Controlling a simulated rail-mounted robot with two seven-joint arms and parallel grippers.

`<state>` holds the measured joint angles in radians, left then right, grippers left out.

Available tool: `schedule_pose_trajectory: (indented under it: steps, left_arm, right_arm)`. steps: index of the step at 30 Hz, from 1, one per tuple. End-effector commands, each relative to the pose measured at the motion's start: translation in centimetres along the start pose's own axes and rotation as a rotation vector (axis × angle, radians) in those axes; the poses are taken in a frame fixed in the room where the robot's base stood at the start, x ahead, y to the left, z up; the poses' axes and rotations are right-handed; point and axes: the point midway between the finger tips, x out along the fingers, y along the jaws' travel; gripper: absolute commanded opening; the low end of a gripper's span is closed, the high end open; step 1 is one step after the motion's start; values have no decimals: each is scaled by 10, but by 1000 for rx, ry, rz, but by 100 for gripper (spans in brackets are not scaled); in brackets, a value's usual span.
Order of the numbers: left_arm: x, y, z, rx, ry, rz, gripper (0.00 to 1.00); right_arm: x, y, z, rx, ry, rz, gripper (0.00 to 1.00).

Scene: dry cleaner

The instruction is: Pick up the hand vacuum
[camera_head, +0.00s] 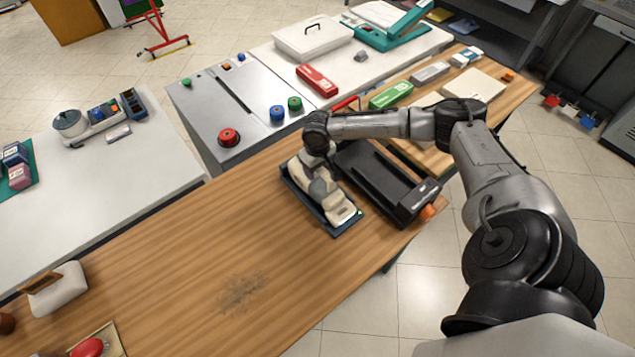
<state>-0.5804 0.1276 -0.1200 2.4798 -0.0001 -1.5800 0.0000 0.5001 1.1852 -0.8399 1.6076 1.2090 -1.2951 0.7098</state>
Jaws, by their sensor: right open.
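The hand vacuum (338,207) is a beige and grey appliance lying in a dark blue shallow tray (341,230) on the wooden table. My right gripper (316,163) points down at the far end of the vacuum. It is open, and its wrist hides part of that end. I cannot tell whether the fingers touch the vacuum. My left gripper is not in view.
A black device with an orange knob (390,182) stands right of the tray, under my forearm. A grey dust patch (243,290) lies on the clear wooden tabletop (190,255) nearer me. A metal panel with a red button (229,137) stands behind.

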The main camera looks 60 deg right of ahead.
Motion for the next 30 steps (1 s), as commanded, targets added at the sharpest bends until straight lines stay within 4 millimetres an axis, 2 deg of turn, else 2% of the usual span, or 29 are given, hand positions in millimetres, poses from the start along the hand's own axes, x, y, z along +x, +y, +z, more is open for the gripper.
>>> schedule_pose_trajectory:
  steps: [26,30]
  left_arm:
    - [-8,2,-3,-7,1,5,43]
    - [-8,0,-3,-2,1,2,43]
  right_arm:
    - [4,0,0,0,1,0,57]
    - [4,0,0,0,1,0,47]
